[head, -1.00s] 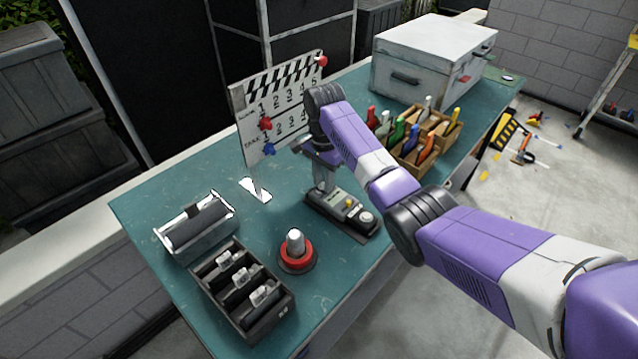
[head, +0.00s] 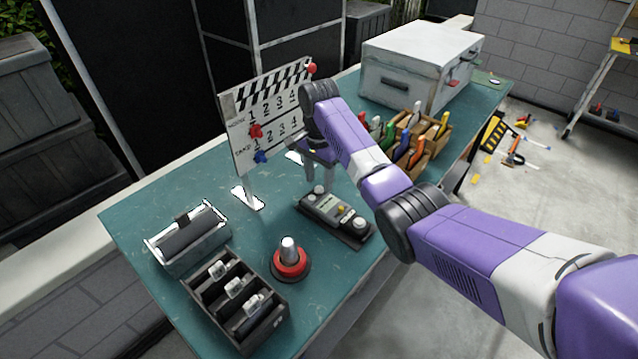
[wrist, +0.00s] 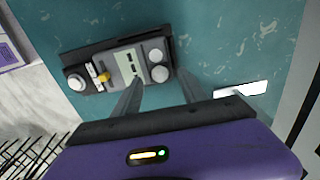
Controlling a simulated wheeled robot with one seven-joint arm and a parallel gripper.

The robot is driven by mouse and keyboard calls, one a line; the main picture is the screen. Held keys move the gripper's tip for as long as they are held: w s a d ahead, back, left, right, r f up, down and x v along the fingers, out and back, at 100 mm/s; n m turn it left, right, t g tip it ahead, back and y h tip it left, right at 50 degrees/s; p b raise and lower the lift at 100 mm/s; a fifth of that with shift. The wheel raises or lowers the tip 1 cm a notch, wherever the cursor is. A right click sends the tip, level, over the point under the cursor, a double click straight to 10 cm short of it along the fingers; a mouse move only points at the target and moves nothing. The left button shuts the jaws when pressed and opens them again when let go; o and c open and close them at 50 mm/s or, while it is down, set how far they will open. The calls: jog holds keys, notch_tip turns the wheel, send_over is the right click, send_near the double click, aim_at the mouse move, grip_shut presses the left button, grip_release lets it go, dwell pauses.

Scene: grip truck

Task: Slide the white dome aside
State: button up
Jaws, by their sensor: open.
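A dark control box (head: 335,216) lies on the teal table below my gripper (head: 318,182). In the head view, one pale dome (head: 319,190) stands at its left end, just under the fingers, and another (head: 363,223) at its right end. The wrist view shows two pale domes (wrist: 157,54) (wrist: 159,74) side by side beyond the display, and a round one (wrist: 76,81) at the far end. I cannot tell which is the task's white dome. My gripper (wrist: 160,78) is open and empty, its fingers either side of the paired domes in the picture; contact is unclear.
A clapperboard (head: 262,115) stands close behind my gripper. A red-ringed button (head: 290,263), a slotted black tray (head: 236,300) and a grey bin (head: 188,240) are nearer. Coloured-handled tools in a wooden holder (head: 437,135) and a metal case (head: 415,65) stand at right.

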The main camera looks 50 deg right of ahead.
aim_at(319, 187)
notch_tip(319, 187, up, 6)
jog(key=shift+b, duration=0.3)
dwell(0.5)
